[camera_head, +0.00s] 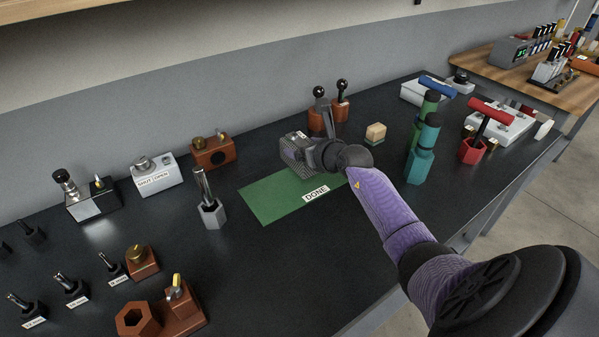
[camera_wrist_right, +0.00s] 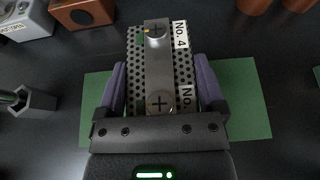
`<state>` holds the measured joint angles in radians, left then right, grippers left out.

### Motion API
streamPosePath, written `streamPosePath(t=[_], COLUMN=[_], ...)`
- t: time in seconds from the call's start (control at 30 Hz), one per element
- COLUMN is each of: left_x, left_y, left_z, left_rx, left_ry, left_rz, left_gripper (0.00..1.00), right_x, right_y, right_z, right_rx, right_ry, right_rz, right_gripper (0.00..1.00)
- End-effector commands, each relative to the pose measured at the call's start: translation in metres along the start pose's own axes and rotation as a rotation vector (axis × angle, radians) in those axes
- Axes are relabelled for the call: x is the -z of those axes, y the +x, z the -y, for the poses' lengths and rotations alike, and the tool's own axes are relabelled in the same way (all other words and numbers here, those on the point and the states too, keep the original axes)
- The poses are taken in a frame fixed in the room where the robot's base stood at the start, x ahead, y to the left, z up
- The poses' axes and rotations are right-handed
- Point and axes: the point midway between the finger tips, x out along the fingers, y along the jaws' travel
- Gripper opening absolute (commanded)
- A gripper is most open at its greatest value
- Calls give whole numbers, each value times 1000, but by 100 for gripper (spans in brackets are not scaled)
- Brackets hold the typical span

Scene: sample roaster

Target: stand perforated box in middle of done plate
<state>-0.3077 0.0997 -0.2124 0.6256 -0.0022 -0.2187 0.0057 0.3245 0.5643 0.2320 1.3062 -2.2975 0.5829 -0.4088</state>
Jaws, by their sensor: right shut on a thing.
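The perforated box (camera_wrist_right: 135,52) is a grey metal box full of small holes, with a plain strap, two cross-head screws and "No. 4" labels on it. My right gripper (camera_wrist_right: 160,85) is shut on it, with one purple finger on each side. In the head view the box (camera_head: 293,150) is at the back edge of the green done plate (camera_head: 275,205), partly hidden by my right gripper (camera_head: 310,152). The plate is a flat green rectangle with a white "DONE" label at its front right. I cannot tell whether the box touches the plate. My left gripper is out of view.
A grey hexagonal holder (camera_head: 211,214) with a metal tool stands just left of the plate. A brown block (camera_head: 213,151) and two black-knobbed brown holders (camera_head: 340,110) stand behind. Green cylinders (camera_head: 422,150) and a small wooden block (camera_head: 375,133) are to the right.

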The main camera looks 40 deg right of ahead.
Motion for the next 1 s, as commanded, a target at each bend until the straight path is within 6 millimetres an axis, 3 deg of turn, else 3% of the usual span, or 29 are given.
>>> streamPosePath(t=[0.03,0.17,0.57,0.6,0.63,0.87,1.0], left_x=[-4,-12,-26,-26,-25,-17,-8], left_y=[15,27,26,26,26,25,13], left_z=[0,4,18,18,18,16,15], left_rx=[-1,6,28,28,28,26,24], left_ry=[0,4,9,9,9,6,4], left_rz=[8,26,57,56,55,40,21], left_gripper=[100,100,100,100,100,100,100], right_x=[21,41,44,43,43,42,38], right_y=[9,17,18,18,18,17,2], right_z=[0,0,0,-1,-1,-1,0], right_rx=[0,0,0,-1,-1,-1,-1], right_ry=[2,0,-1,-1,-1,-1,-2], right_rz=[-5,-2,1,-1,-1,-1,-2], right_gripper=[0,0,0,96,100,100,100])
